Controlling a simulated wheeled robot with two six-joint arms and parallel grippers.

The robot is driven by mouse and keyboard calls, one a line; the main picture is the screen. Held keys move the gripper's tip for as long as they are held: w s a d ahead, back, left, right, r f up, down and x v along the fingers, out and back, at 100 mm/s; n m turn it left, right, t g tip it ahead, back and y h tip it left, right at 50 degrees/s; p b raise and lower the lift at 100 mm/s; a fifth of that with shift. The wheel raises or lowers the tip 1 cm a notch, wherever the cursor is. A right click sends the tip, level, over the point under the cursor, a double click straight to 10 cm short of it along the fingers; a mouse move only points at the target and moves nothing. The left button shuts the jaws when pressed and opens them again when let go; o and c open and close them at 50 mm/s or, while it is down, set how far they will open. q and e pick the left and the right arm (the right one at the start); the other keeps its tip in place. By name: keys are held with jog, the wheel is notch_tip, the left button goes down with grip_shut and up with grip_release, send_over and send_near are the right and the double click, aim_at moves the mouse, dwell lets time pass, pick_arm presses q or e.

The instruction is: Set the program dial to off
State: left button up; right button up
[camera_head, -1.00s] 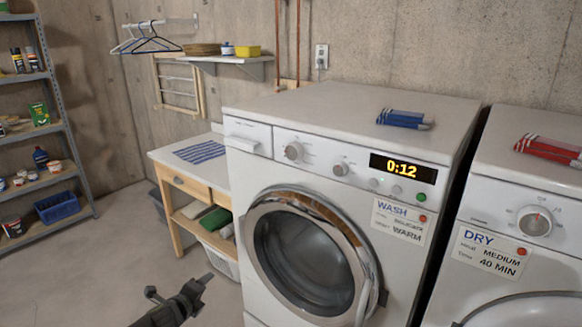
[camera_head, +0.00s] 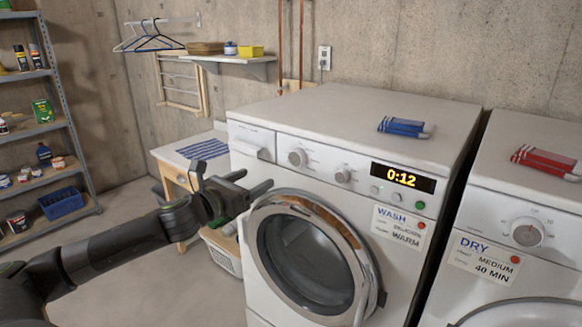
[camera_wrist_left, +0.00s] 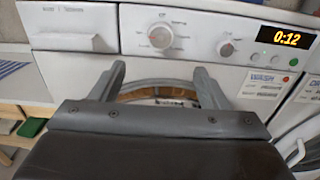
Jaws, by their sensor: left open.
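The washing machine (camera_head: 335,200) stands in the middle, its display reading 0:12. Its larger left dial (camera_head: 298,157) is light grey on the upper front panel, and a smaller dial (camera_head: 343,175) sits to its right. In the left wrist view the larger dial (camera_wrist_left: 160,36) shows above and ahead of the fingers, with the smaller dial (camera_wrist_left: 226,48) to the right. My left gripper (camera_head: 232,182) is open and empty, in front of the washer, below and left of the larger dial, apart from it. Which dial is the program dial, and its setting, I cannot read. My right gripper is not in view.
A dryer (camera_head: 515,215) with its own dial (camera_head: 527,234) stands to the right. A WASH card (camera_head: 400,225) is on the washer front. A wooden table (camera_head: 180,165) stands left of the washer; a metal shelf (camera_head: 60,120) is at far left.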

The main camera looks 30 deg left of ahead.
pick_arm(q)
jog(key=b, duration=0.4)
send_near(295, 158)
jog(key=w, duration=0.8)
jog(key=shift+w+d, duration=0.25)
jog(key=shift+w, duration=0.05)
jog(key=shift+c, duration=0.3)
jog(key=c, duration=0.9)
